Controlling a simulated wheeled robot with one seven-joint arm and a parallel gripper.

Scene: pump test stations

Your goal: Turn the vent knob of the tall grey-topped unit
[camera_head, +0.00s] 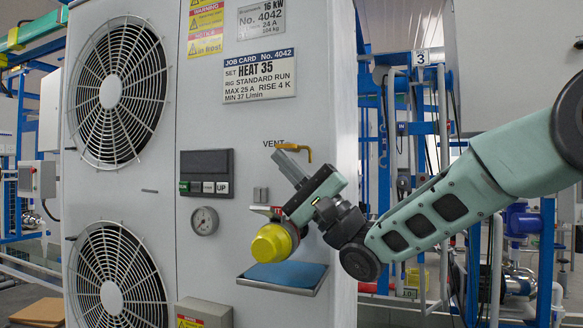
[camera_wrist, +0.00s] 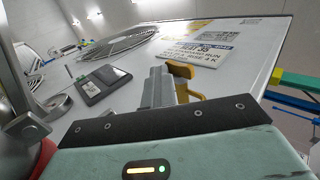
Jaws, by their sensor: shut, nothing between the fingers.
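The tall unit (camera_head: 320,60) is a pale grey cabinet with two round fans on its left side.
A black display with buttons (camera_head: 207,172) and a round gauge (camera_head: 205,221) are left of the gripper. A yellow cap (camera_head: 271,243) shows beside my wrist, above a blue-lined tray (camera_head: 286,276). Blue frames and pipes stand behind at right.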

